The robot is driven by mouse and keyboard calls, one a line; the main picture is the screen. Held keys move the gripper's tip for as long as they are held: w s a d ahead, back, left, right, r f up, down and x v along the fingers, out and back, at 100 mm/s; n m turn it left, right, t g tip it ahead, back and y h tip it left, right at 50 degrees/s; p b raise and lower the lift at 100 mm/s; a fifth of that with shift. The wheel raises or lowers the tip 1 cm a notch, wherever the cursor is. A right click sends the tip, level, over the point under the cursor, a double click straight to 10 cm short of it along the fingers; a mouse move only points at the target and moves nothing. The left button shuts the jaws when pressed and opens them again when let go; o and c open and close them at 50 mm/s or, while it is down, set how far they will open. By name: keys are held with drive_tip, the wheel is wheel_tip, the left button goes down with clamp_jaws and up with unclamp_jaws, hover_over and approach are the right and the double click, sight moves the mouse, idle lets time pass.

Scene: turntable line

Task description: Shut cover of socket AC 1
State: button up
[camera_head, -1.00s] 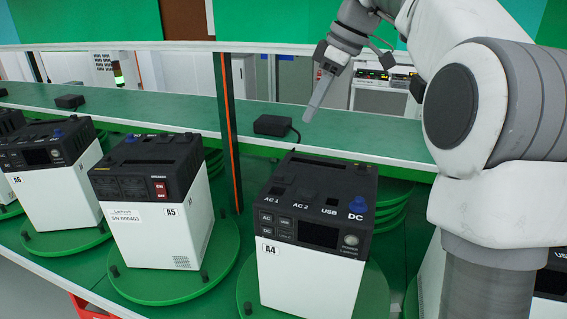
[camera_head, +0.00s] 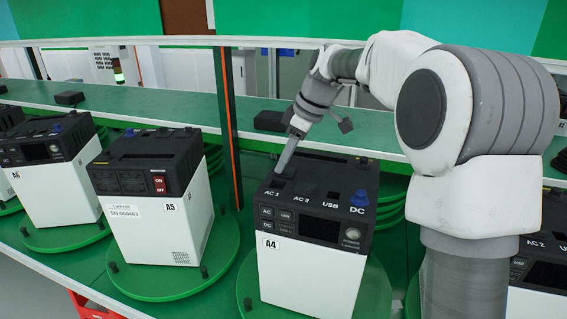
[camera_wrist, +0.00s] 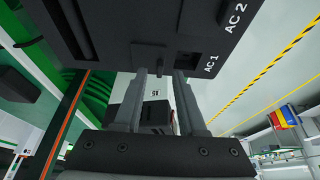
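The power unit A4 (camera_head: 308,262) has a white body and a black top with sockets AC 1, AC 2, USB and DC. The AC 1 socket (camera_head: 277,184) is the leftmost, a dark square behind its label; it also shows in the wrist view (camera_wrist: 190,57). My gripper (camera_head: 284,170) is low over the top beside AC 1, pointing down. In the wrist view my gripper (camera_wrist: 160,85) has two fingers apart with a gap between them. A small dark peg-like piece (camera_wrist: 161,72) shows near the fingertips; I cannot tell whether it is the AC 1 cover.
A blue cap (camera_head: 359,198) stands at DC, right of the sockets. Unit A5 (camera_head: 160,235) stands on a green turntable to the left. A black box (camera_head: 270,121) lies on the green shelf behind A4. An orange-edged post (camera_head: 227,130) rises between A5 and A4.

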drive_tip(key=shift+w+a+f, duration=0.1)
drive_tip(key=shift+a+f, duration=0.15)
drive_tip(key=shift+f, duration=0.4)
clamp_jaws()
idle(1.0)
